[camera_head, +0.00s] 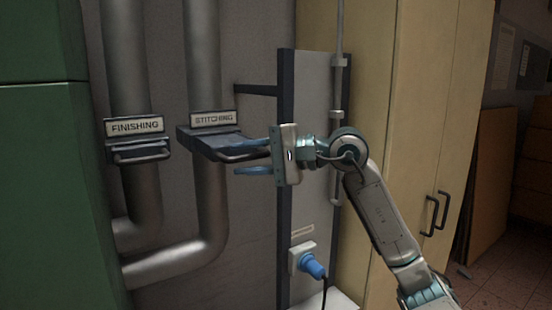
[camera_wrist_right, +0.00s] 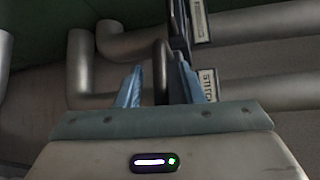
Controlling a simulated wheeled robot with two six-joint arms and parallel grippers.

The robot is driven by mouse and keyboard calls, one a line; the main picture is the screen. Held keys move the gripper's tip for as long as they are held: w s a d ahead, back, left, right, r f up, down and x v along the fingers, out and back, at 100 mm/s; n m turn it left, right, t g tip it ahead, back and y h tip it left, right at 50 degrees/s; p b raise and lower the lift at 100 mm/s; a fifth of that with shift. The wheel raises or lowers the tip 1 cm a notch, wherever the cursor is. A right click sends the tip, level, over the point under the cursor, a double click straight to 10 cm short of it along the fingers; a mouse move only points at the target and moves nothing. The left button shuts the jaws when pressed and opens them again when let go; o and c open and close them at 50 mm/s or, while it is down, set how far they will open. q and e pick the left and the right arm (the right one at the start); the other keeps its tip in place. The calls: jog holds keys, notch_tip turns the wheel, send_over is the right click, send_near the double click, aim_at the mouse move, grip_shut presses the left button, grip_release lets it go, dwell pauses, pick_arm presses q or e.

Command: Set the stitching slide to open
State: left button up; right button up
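The stitching slide (camera_head: 205,140) is a dark plate with a bar handle, set in the right-hand grey pipe under a label reading STITCHING (camera_head: 213,119). It sticks out further from its pipe than the finishing slide does. My right gripper (camera_head: 254,157) is at its handle, with blue fingers pointing left, one above and one below the bar. In the right wrist view the handle (camera_wrist_right: 161,72) stands between the fingertips of my right gripper (camera_wrist_right: 160,82), with gaps showing on both sides. My left gripper is not in view.
The finishing slide (camera_head: 140,155) sits in the left pipe, under its FINISHING label (camera_head: 135,126). A green cabinet (camera_head: 50,180) stands at the left. A grey panel with a blue plug (camera_head: 312,266) and a tan cupboard (camera_head: 430,120) are at the right.

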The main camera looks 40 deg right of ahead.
jog(key=b+v, duration=0.6)
jog(key=v, duration=0.4)
jog(key=shift+s, duration=0.1)
dwell(0.3)
